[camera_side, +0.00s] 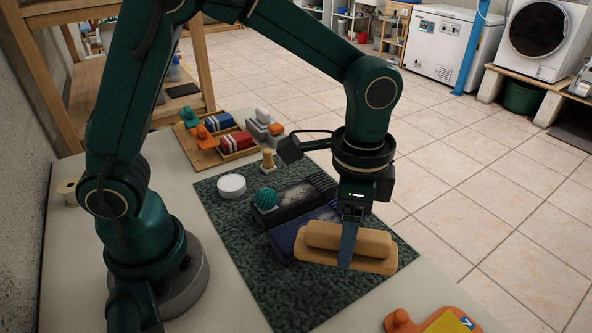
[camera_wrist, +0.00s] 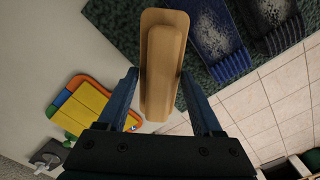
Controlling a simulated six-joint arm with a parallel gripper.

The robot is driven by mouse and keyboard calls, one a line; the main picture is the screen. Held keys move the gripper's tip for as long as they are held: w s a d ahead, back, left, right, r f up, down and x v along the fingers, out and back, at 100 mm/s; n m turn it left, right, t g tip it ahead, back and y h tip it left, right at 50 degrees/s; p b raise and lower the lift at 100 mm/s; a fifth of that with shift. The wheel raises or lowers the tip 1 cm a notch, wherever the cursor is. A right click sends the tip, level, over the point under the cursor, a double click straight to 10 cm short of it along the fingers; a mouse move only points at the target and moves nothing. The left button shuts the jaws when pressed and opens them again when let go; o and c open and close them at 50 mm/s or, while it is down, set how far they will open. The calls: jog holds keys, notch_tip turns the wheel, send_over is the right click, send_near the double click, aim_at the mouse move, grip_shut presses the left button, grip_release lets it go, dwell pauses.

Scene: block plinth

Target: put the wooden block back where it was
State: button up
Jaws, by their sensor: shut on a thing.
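The wooden block (camera_side: 352,238) is a long tan piece with a narrower raised part along a wider, round-ended base. It lies between the fingers of my gripper (camera_side: 349,240), which is shut on it near its middle. In the wrist view, the block (camera_wrist: 163,65) runs lengthwise between the two fingertips of my gripper (camera_wrist: 160,80). It appears held above the front right part of the dark green mat (camera_side: 235,255), but the side view does not clearly show the gap beneath. One finger hides part of its near side.
Blue (camera_side: 285,242) and black (camera_side: 297,203) fringed pieces lie behind the block. A green ribbed ball (camera_side: 265,198), white disc (camera_side: 231,185) and wooden peg (camera_side: 268,160) stand farther back. Orange and yellow boards (camera_side: 448,322) lie at front right. The mat's front left is clear.

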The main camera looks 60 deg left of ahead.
aim_at(352, 265)
jog(key=shift+d+f, duration=0.5)
jog(key=shift+d, duration=0.4)
jog(key=shift+f, duration=2.05)
jog(key=shift+f, duration=0.15)
jog(key=o, duration=1.2)
